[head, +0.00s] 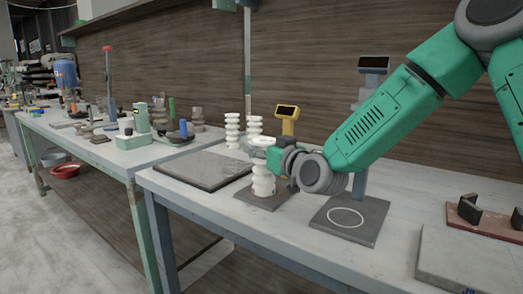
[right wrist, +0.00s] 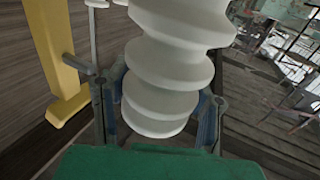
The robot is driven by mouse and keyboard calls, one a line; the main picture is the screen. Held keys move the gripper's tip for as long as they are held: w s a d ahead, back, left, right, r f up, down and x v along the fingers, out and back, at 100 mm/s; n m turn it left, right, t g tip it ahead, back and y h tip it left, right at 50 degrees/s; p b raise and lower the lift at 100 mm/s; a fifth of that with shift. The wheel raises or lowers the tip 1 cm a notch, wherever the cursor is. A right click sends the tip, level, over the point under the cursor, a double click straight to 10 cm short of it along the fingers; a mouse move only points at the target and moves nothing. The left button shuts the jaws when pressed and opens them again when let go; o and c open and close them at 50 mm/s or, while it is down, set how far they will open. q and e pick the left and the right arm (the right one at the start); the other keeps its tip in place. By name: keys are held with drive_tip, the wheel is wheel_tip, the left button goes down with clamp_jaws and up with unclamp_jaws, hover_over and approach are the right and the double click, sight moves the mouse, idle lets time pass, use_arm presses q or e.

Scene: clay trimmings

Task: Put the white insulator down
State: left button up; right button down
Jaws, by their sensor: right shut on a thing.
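The white insulator (head: 263,178) is a ribbed white piece that stands upright at a dark square plate (head: 250,196) near the table's left part. I cannot tell whether its base touches the plate. My right gripper (head: 272,160) reaches it from the right and is shut around its upper part. In the right wrist view the insulator (right wrist: 165,75) fills the middle, between the fingers of my right gripper (right wrist: 160,105). My left gripper is in neither view.
Two similar white insulators (head: 232,130) (head: 255,127) stand behind. A yellow post with a display (head: 287,118) is close behind the gripper. A dark slab (head: 203,168) lies to the left. A dark plate with a white ring (head: 347,217) lies to the right, by a grey display post (head: 373,64).

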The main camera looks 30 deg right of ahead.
drive_tip(key=shift+r, duration=0.2)
drive_tip(key=c, duration=1.1)
unclamp_jaws()
drive_tip(key=shift+d+f, duration=0.2)
drive_tip(key=shift+f, duration=0.1)
drive_tip(key=shift+c, duration=0.2)
drive_tip(key=o, duration=0.4)
drive_tip(key=shift+d, duration=0.3)
drive_tip(key=shift+a+r, duration=0.15)
drive_tip(key=shift+a, duration=0.05)
drive_tip(key=shift+s+a, duration=0.1)
drive_tip(key=shift+s, duration=0.3)
drive_tip(key=s+p, duration=0.1)
drive_tip(key=s, duration=1)
drive_tip(key=shift+s+p, duration=0.15)
drive_tip(key=shift+p, duration=0.2)
